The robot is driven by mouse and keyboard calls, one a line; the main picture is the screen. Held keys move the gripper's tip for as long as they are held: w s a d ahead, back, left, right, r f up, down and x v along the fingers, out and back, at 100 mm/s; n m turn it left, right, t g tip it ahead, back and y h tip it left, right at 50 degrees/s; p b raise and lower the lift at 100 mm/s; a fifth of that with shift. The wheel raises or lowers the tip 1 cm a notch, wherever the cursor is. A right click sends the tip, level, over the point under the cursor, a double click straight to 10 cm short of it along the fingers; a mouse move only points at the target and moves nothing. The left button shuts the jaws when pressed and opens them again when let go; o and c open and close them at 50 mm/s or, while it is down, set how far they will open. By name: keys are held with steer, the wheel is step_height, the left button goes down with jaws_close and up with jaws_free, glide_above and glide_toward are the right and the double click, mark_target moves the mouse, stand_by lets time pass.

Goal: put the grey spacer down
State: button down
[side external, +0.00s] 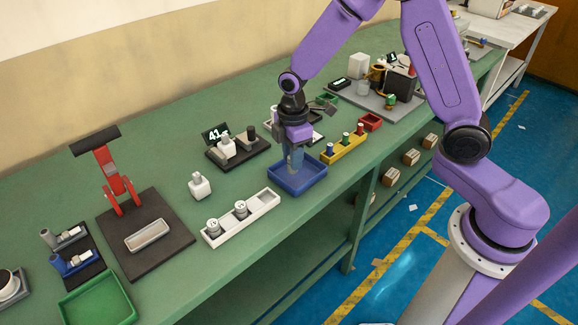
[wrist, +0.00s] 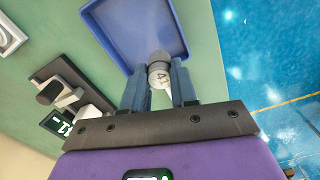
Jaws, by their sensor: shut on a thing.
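My gripper (side external: 294,163) points down over the blue tray (side external: 312,184), with its fingertips at the tray's back part. In the wrist view my gripper (wrist: 160,86) is shut on the grey spacer (wrist: 159,57), a short dark grey cylinder with a white printed end towards the camera. In that view the spacer overlaps the near edge of the blue tray (wrist: 112,36). The rest of the tray looks empty. In the side view the fingers hide the spacer, and I cannot tell whether it touches the tray floor.
A white rack (side external: 262,213) with two white labelled cylinders lies left of the tray. A yellow rack (side external: 345,150) with several coloured pieces and a small red bin (side external: 371,122) are on the right. A black base with a display (side external: 215,133) stands behind left. Green bench shows between them.

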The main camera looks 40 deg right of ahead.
steer(key=shift+w+f, duration=0.3)
steer(key=shift+f, duration=0.1)
steer(key=shift+w+a+f, duration=0.1)
steer(key=shift+w+f, duration=0.1)
steer(key=shift+f, duration=1.55)
steer(key=shift+f, duration=0.15)
steer(key=c, duration=0.9)
jaws_free()
step_height(320, 180, up, 12)
steer(key=shift+r, duration=0.2)
steer(key=s+d+r, duration=0.1)
steer(key=s, duration=0.8)
steer(key=s+d+r+m, duration=0.1)
steer(key=s, duration=0.9)
steer(key=s+d+r+m, duration=0.1)
steer(key=s+d+r, duration=0.1)
steer(key=s, duration=0.7)
steer(key=shift+s+d, duration=0.1)
steer(key=shift+s, duration=0.25)
